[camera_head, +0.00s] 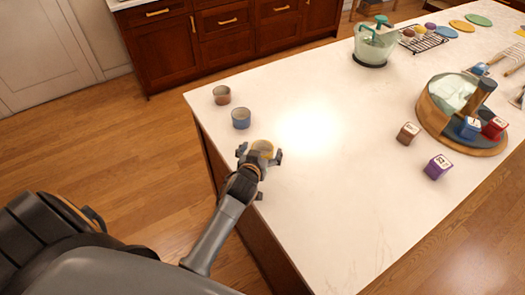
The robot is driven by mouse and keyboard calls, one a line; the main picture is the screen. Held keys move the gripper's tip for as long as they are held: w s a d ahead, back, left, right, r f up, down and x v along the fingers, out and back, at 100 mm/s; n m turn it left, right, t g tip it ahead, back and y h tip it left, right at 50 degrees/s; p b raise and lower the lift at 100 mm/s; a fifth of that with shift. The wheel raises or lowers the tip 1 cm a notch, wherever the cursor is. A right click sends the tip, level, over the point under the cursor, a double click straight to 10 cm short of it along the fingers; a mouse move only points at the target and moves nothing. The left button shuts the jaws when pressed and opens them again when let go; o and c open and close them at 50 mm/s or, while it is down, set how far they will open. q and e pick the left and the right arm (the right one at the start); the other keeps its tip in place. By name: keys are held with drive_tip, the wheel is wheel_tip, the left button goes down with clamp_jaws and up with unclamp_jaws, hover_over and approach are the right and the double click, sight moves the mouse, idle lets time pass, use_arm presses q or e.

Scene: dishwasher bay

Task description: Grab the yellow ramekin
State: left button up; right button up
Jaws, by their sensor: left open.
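The yellow ramekin (263,147) stands on the white countertop near its left edge. My left gripper (261,157) is open, with its fingers spread on either side of the ramekin. The gripper covers the ramekin's near side, and I cannot tell whether the fingers touch it. A blue ramekin (241,118) and a brown ramekin (222,95) stand beyond it along the same edge. My right gripper is not in view.
The countertop (330,200) is clear to the right of the ramekins. A brown box (407,133), a purple box (438,167) and a round wooden caddy (435,115) stand further right. Wooden floor lies left.

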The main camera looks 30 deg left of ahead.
use_arm(q)
drive_tip(key=shift+x, duration=0.8)
drive_tip(key=shift+s, duration=0.1)
drive_tip(key=shift+c, duration=0.5)
drive_tip(key=c, duration=1.3)
drive_tip(key=shift+o, duration=0.2)
drive_tip(key=shift+r, duration=0.1)
